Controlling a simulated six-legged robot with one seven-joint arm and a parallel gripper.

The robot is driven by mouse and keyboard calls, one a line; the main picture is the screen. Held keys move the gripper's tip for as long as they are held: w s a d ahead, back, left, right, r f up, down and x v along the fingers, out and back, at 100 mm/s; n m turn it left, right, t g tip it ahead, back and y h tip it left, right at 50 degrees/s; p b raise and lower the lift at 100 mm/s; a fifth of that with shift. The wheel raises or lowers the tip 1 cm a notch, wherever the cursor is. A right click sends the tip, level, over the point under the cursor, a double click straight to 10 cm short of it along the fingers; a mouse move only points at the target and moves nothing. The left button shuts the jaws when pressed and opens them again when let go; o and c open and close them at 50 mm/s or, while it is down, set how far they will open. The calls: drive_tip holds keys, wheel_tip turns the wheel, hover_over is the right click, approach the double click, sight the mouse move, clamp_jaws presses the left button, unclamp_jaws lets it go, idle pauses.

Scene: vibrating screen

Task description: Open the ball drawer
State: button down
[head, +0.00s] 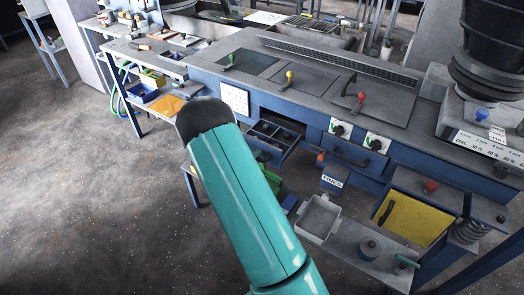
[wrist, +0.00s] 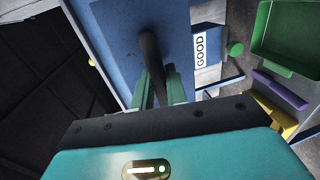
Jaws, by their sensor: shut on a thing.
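In the wrist view, my gripper (wrist: 157,84) has its green fingers closed on a dark bar handle (wrist: 149,50). The handle is on a blue panel (wrist: 112,35), which looks like a drawer front. In the head view, a drawer with dark dividers (head: 272,136) stands out from the blue machine front, just right of my teal arm. My arm hides my gripper and the handle there. I cannot tell from the frames whether this drawer is the one I hold, and no balls can be made out in it.
A white "GOOD" label (wrist: 201,50) and a green bin (wrist: 290,38) are right of the panel in the wrist view. In the head view, a second handled drawer (head: 345,158) and a grey tray (head: 319,218) are to the right. Open floor (head: 90,180) lies left.

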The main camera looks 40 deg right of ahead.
drive_tip(key=shift+a, duration=0.5)
drive_tip(key=shift+s+a, duration=0.1)
drive_tip(key=shift+a, duration=0.05)
drive_tip(key=c, duration=1.5)
unclamp_jaws()
drive_tip(key=shift+c, duration=0.2)
drive_tip(key=shift+o, duration=0.2)
drive_tip(key=v, duration=1.3)
drive_tip(key=shift+a, duration=0.25)
drive_tip(key=shift+s, duration=0.1)
drive_tip(key=shift+r, duration=0.15)
